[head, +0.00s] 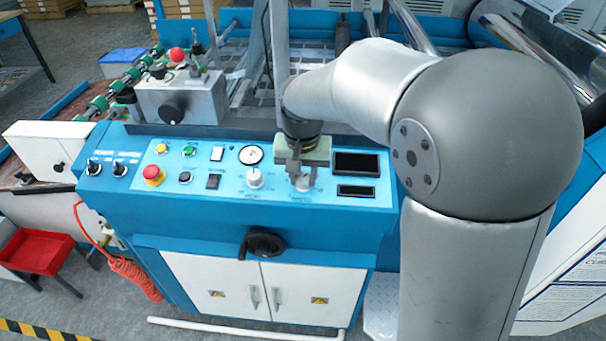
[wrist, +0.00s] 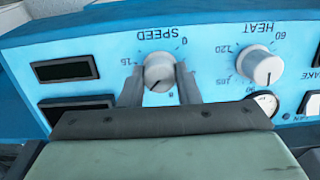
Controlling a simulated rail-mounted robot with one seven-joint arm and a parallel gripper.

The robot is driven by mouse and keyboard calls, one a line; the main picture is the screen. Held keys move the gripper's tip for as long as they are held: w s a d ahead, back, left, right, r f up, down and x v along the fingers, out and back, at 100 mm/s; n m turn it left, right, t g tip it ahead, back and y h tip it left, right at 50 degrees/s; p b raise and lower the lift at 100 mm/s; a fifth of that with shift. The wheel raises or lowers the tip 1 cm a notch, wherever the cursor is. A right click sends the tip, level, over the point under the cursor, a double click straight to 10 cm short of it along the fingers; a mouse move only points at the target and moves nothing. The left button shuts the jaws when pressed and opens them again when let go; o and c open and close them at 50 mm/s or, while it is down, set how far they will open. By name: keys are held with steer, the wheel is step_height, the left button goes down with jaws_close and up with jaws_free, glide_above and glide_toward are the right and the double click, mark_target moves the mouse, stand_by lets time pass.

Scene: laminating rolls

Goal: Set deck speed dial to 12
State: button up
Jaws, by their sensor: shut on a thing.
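The speed dial (wrist: 159,70) is a white round knob on the blue panel, under the label SPEED, which shows upside down in the wrist view. Its scale reads 0, 8 and 15. A dark pointer line on the knob points down and slightly left in that view, near the 8 and a little toward the 15 side. My gripper (wrist: 159,84) has one finger on each side of the knob and is shut on it. In the head view my gripper (head: 302,172) reaches down onto the dial (head: 303,184), partly covering it.
The white heat dial (head: 254,178) and a round gauge (head: 251,155) sit to the left of the speed dial. Two dark displays (head: 356,163) are to its right. Switches and a red emergency button (head: 153,173) lie farther left. A black handle (head: 262,245) projects below the panel.

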steer(key=o, duration=1)
steer(key=shift+c, duration=0.2)
steer(key=shift+r, duration=0.1)
step_height(320, 180, up, 17)
steer(key=s, duration=0.2)
steer(key=shift+a+r, duration=0.1)
